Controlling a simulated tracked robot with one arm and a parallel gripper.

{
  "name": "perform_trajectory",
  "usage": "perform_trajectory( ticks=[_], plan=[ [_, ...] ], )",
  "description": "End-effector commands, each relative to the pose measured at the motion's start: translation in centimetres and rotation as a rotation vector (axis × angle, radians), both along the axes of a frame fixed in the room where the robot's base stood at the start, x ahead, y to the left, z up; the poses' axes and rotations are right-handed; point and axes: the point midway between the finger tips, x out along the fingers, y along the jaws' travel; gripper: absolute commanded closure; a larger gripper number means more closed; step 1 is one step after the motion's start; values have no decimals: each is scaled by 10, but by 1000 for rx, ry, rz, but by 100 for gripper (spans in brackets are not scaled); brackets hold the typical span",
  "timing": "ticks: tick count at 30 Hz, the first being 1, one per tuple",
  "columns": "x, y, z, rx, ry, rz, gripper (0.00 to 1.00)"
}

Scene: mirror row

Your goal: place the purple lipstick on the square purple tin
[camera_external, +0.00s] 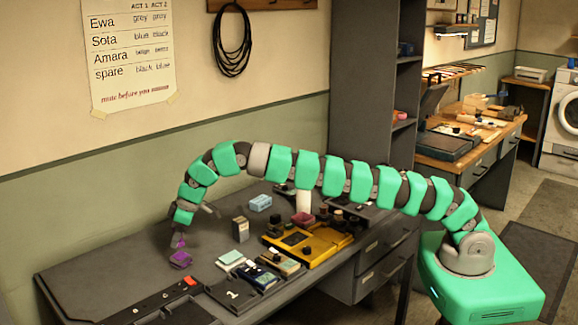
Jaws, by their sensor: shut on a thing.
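The square purple tin (180,260) lies on the grey table near its left part, below the end of my arm. My gripper (178,238) points down just above the tin and is shut on a small purple thing, which looks like the purple lipstick (180,244). The lipstick is mostly hidden by the fingers. It is right over the tin or touching it; I cannot tell which at this size.
Right of the tin stand a grey box (240,229), a blue box (260,202) and a yellow tray (318,251) with dark items. Several small tins lie in front. A dark panel (150,303) lies at the front left. The table behind the tin is clear.

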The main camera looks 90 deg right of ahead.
Motion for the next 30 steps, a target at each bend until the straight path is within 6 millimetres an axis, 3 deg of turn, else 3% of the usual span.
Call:
perform_trajectory(
  ticks=[8, 16, 28, 29, 30],
  plan=[
    [3, 0, -2, 0, 3, 0, 91],
    [3, -1, -37, 0, 2, -1, 91],
    [3, 0, -38, 0, 2, -1, 91],
    [3, 0, -38, 0, 1, -1, 59],
    [3, 0, -38, 0, 1, -1, 48]
  ],
)
